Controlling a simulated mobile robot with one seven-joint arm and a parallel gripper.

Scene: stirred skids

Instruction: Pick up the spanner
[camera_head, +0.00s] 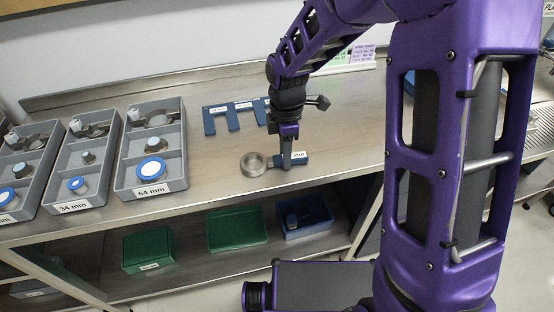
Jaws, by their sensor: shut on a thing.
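The spanner (253,172) has a round metal ring at its left end and a blue handle with a white label on the right. It lies roughly level over the front half of the metal bench. My gripper (287,163) points down from above and is shut on the spanner near its blue handle. The fingers hide part of the handle and the label, so its full marking cannot be read. I cannot tell whether the spanner touches the bench or is just clear of it.
A blue slotted rack (209,123) lies behind the spanner. Grey trays labelled 64 mm (178,186) and 34 mm (90,203), plus another at the far left, hold metal parts. Green bins (148,250) and a blue bin (306,229) stand on the lower shelf. Bench right of my gripper is clear.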

